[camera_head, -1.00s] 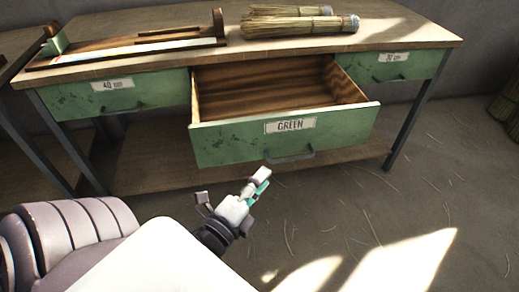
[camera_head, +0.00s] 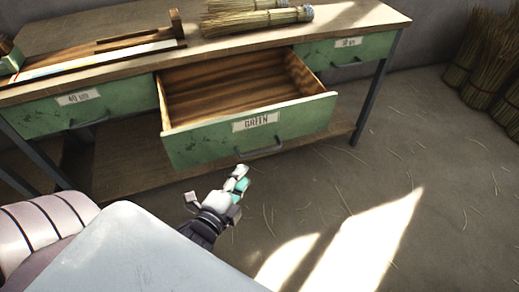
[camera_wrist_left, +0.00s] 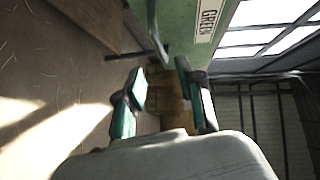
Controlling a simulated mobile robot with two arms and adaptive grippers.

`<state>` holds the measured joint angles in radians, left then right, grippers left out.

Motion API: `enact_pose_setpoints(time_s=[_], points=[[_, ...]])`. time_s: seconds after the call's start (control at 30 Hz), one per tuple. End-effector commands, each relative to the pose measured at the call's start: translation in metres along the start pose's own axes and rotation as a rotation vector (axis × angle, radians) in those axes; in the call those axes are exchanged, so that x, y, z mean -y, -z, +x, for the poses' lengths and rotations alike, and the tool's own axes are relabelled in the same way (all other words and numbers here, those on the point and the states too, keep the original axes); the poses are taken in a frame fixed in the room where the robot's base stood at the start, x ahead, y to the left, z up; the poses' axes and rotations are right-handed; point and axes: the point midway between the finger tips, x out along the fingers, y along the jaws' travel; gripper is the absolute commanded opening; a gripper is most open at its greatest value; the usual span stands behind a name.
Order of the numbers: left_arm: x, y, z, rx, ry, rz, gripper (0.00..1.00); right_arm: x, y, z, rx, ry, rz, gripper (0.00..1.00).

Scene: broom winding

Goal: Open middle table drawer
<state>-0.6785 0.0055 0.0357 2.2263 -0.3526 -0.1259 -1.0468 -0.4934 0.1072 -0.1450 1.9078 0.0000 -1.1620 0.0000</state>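The middle drawer (camera_head: 250,139) of the table, with a green front and a "GREEN" label, stands pulled out. Its wooden inside shows and looks empty. Its dark bar handle (camera_head: 262,150) is at the lower front; it also shows in the left wrist view (camera_wrist_left: 157,38). My left gripper (camera_head: 217,188) is just in front of and below the handle, apart from it. In the left wrist view its teal-padded fingers (camera_wrist_left: 160,84) are spread with nothing between them, and the handle lies beyond the tips. My right gripper is not in view.
The wooden tabletop (camera_head: 110,30) bears a wooden jig at left and straw bundles (camera_head: 258,19) at the back. Side drawers (camera_head: 75,108) and (camera_head: 348,50) are shut. Straw sheaves (camera_head: 484,62) stand at the far right. The floor right of the table is clear except for loose straws.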

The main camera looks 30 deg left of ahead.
Motion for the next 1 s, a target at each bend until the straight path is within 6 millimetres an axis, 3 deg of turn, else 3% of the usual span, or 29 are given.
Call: enact_pose_setpoints(time_s=[0.3,0.5,0.7,0.97,1.0], points=[[0.0,0.0,0.07,-0.002,0.005,0.0,0.37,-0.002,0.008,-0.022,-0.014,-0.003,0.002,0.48],[0.0,0.0,0.099,-0.001,0.003,0.001,0.37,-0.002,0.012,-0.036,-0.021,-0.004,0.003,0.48],[0.0,0.0,0.111,0.0,0.0,0.002,0.37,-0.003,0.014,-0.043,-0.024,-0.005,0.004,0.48],[0.0,0.0,0.111,0.0,0.0,0.001,0.37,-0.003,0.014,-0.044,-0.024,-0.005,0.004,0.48],[0.0,0.0,0.111,0.0,0.0,0.001,0.31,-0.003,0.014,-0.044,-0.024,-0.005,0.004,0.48]])
